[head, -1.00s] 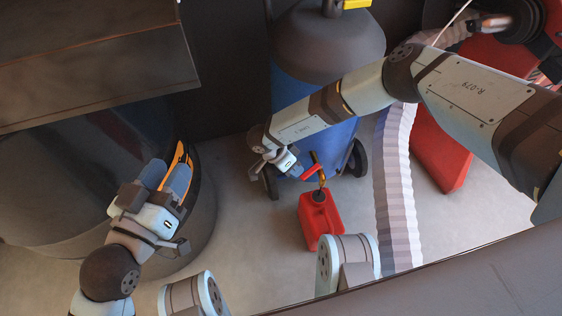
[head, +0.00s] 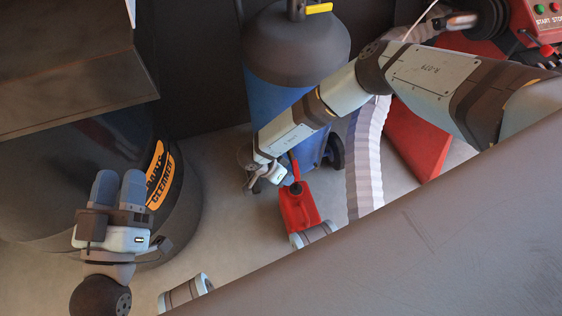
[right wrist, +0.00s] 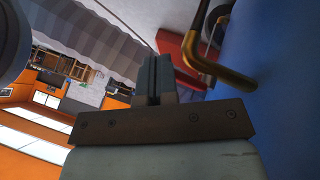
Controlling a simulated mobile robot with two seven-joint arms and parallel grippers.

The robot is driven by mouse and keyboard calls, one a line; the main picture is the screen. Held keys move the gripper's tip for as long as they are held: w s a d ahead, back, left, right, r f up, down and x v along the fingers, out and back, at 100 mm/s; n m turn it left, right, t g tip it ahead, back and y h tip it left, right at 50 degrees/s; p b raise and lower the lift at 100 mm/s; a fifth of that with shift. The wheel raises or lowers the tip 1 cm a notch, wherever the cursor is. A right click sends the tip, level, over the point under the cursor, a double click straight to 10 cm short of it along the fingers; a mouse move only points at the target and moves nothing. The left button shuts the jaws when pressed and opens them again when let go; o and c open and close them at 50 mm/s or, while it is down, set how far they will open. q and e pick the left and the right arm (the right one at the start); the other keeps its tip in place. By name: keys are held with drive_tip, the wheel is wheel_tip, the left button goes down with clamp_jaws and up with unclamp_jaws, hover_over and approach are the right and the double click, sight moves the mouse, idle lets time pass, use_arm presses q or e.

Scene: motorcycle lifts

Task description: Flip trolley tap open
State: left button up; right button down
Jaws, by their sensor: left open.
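The blue trolley tank (head: 271,95) stands upright on wheels, with a dark domed top and a yellow handle (head: 319,8) above. A red lever (head: 294,165) shows low in front of it; I cannot tell for sure whether it is the tap. In the right wrist view a bent brass pipe (right wrist: 212,66) runs beside the blue tank wall (right wrist: 275,100). My right gripper (head: 256,182) is low by the tank; in the right wrist view its fingers (right wrist: 155,80) look together and empty, apart from the pipe. My left gripper (head: 118,185) is open and empty, at the left.
A red jerrycan (head: 298,208) stands on the floor just below the tank. A ribbed pale hose (head: 365,160) hangs to its right, by a red machine part (head: 415,140). A dark round parts cleaner (head: 185,205) stands at the left, under a cabinet (head: 75,90).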

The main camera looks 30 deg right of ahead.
use_arm(q)
drive_tip(key=shift+w+a+f+g+y+p, duration=0.15)
drive_tip(key=shift+f+g+y+p, duration=0.1)
drive_tip(key=shift+f, duration=0.15)
drive_tip(key=shift+s+a+f+g+y+p, duration=0.15)
drive_tip(key=shift+f+p, duration=0.1)
drive_tip(key=shift+f, duration=0.15)
use_arm(e)
drive_tip(key=shift+s+d, duration=0.7)
drive_tip(key=shift+d, duration=0.2)
use_arm(q)
drive_tip(key=shift+w+f, duration=0.1)
drive_tip(key=shift+w, duration=0.05)
